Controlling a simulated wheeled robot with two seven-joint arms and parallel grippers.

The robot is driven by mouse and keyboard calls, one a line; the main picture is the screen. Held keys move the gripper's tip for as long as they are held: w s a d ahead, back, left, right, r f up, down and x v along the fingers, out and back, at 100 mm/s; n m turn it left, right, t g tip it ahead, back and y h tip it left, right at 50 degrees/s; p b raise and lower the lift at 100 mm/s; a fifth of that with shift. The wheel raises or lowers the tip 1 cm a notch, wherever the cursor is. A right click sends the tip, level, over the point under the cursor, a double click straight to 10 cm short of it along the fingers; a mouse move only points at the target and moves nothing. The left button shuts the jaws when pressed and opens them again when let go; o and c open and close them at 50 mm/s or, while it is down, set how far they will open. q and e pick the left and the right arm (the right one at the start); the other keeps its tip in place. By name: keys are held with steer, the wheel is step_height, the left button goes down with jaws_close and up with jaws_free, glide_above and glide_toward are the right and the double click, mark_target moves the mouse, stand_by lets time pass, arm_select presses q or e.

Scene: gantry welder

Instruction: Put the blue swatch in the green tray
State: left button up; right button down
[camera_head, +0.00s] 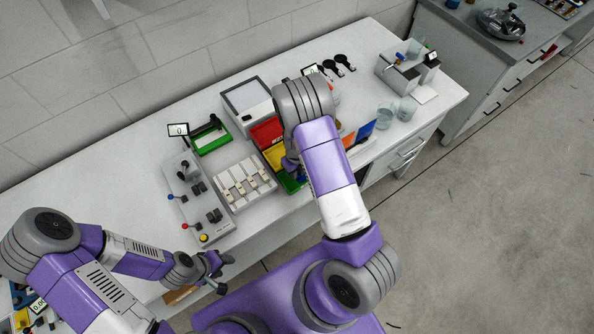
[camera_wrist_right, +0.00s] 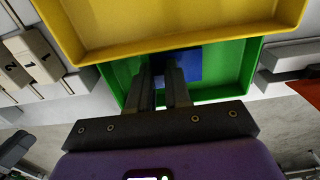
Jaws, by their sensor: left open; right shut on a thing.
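The blue swatch (camera_wrist_right: 187,65) is between the fingers of my right gripper (camera_wrist_right: 165,75) in the right wrist view, and the gripper is shut on it. The swatch shows against the inside of the green tray (camera_wrist_right: 231,75); I cannot tell whether it touches the tray. In the head view the green tray (camera_head: 294,184) is partly hidden by my right arm, and the swatch is hidden. My left gripper (camera_head: 222,272) is open and empty near the table's front edge.
A yellow tray (camera_wrist_right: 190,28) adjoins the green one, with a red tray (camera_head: 267,133) behind. A rack of pale numbered blocks (camera_head: 245,183) stands left of the trays. Orange and blue panels (camera_head: 366,130) and clear beakers (camera_head: 406,108) stand to the right.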

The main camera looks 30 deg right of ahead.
steer(key=c, duration=1.1)
jaws_free()
step_height(320, 180, up, 12)
steer(key=shift+r+p, duration=0.1)
steer(key=shift+p, duration=1.05)
